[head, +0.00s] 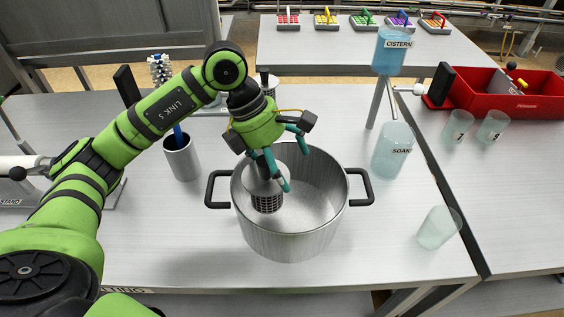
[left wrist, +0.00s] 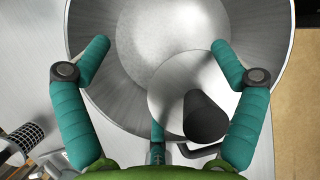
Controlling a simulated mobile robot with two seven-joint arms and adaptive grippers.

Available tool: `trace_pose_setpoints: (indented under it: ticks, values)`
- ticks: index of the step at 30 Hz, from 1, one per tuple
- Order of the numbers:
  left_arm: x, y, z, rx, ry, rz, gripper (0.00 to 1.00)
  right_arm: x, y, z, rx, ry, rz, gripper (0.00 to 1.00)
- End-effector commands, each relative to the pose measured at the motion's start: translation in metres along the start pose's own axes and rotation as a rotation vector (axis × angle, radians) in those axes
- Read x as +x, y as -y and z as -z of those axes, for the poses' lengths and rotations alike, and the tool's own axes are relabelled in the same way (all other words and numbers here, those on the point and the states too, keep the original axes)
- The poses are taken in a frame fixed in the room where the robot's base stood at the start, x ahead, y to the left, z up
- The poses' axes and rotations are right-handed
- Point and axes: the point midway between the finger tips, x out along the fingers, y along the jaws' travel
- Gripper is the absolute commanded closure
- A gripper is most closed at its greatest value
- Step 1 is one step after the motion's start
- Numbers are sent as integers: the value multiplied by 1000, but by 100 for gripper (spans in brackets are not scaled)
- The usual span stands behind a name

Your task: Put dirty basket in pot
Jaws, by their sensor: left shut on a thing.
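The dirty basket (head: 267,203), a dark brown mesh cylinder under a pale metal disc, is upright inside the steel pot (head: 290,238), toward its left side. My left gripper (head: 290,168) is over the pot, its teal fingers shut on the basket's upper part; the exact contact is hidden. In the left wrist view, the disc (left wrist: 165,90) and its black knob (left wrist: 205,117) show between the fingers (left wrist: 162,65), with the pot's interior (left wrist: 130,15) around them. Whether the basket touches the pot's floor is unclear. My right gripper is out of view.
The pot has black side handles (head: 360,188). A steel cup (head: 181,158) with a brush stands left. The soak beaker (head: 393,150), an empty clear cup (head: 438,228) and the blue cistern (head: 390,50) stand right. A red toolbox (head: 520,100) is on the right table.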

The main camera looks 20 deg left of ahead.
Motion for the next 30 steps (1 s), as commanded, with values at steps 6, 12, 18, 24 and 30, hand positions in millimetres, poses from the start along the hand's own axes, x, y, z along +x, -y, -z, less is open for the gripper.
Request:
trace_pose_setpoints:
  ticks: [6, 12, 18, 24, 30]
  values:
    - [6, -1, 3, 0, 1, 0, 44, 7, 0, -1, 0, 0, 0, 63]
    - [12, -2, 5, 0, 0, 0, 44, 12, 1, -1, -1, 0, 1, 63]
    - [17, -3, 7, 0, 1, 0, 44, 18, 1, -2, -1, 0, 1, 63]
    - [23, -4, 10, 0, 1, 0, 44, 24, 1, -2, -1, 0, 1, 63]
    - [28, -5, 12, 0, 1, 0, 44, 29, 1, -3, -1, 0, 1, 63]
